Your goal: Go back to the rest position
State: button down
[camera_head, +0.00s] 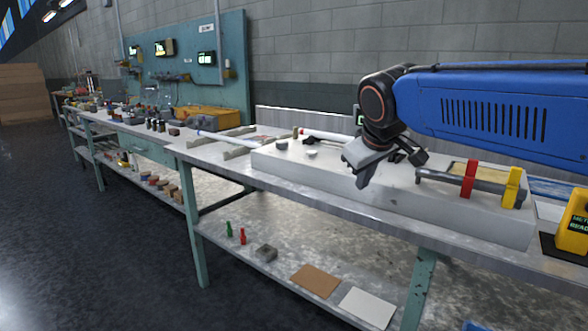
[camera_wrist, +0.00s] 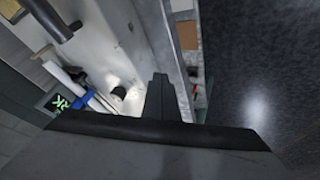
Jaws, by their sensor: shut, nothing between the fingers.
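My gripper (camera_head: 362,181) hangs above the pale slab (camera_head: 480,222) on the bench, its fingers pointing down and shut with nothing in them. In the wrist view the shut fingers of my gripper (camera_wrist: 158,82) show at the middle, near the bench's edge. A white tube (camera_head: 326,136) lies at the back of the slab, left of my gripper and apart from it. A long pale tube (camera_head: 232,143) lies farther left across grey supports.
Two small grey round pieces (camera_head: 281,144) sit on the slab's left. A bar with a red clamp (camera_head: 468,180) and a yellow clamp (camera_head: 511,187) is to the right. A yellow meter (camera_head: 574,224) stands at far right. The lower shelf (camera_head: 330,262) holds small items. Floor at left is clear.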

jog(key=s+d+f+m, duration=0.2)
jog(key=s+d+f, duration=0.2)
jog(key=s+f, duration=0.3)
jog(key=s+d+f+m+g, duration=0.1)
jog(key=s+d+f+m, duration=0.1)
jog(key=s+d+f, duration=0.2)
jog(key=s+d+f+m+g, duration=0.1)
jog(key=s+d+f, duration=0.3)
jog(key=s+f, duration=0.7)
jog(key=s+m, duration=0.1)
jog(key=s, duration=0.2)
jog(key=shift+s+d, duration=0.4)
